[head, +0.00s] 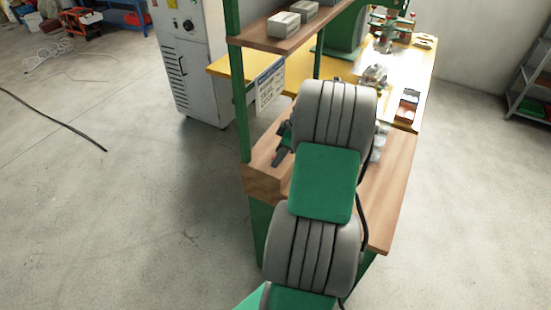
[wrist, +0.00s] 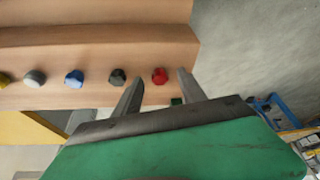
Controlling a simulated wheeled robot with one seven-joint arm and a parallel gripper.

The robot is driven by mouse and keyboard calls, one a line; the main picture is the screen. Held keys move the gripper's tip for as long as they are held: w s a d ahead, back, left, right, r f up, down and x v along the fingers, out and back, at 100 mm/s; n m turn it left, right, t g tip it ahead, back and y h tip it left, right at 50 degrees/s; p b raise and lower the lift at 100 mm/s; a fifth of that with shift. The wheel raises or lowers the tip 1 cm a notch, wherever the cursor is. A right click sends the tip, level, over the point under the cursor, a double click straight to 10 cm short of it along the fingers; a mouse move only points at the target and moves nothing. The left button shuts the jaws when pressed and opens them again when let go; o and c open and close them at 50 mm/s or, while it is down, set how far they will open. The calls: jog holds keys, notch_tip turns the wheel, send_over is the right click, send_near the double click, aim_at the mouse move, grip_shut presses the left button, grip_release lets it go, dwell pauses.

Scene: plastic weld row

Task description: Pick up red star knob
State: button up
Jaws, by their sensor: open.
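The red star knob (wrist: 159,76) lies on the wooden bench top (wrist: 60,58), the last knob to the right in a row in the wrist view. My gripper (wrist: 157,84) is open, with one finger on each side of the red knob as seen from the wrist. I cannot tell how far above the bench the fingertips are. In the head view my gripper (head: 281,146) is partly hidden behind my arm at the bench's left end. The red knob does not show in the head view.
A black knob (wrist: 117,77) sits just left of my left finger. A blue knob (wrist: 74,77), a grey-white knob (wrist: 36,78) and a yellow knob (wrist: 4,79) continue the row. A wooden shelf (head: 280,28) on green posts stands above the bench. A grey cabinet (head: 190,60) stands behind.

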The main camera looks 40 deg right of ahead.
jog(key=shift+w+f, duration=0.1)
jog(key=shift+f, duration=0.3)
jog(key=shift+c, duration=0.6)
grip_shut()
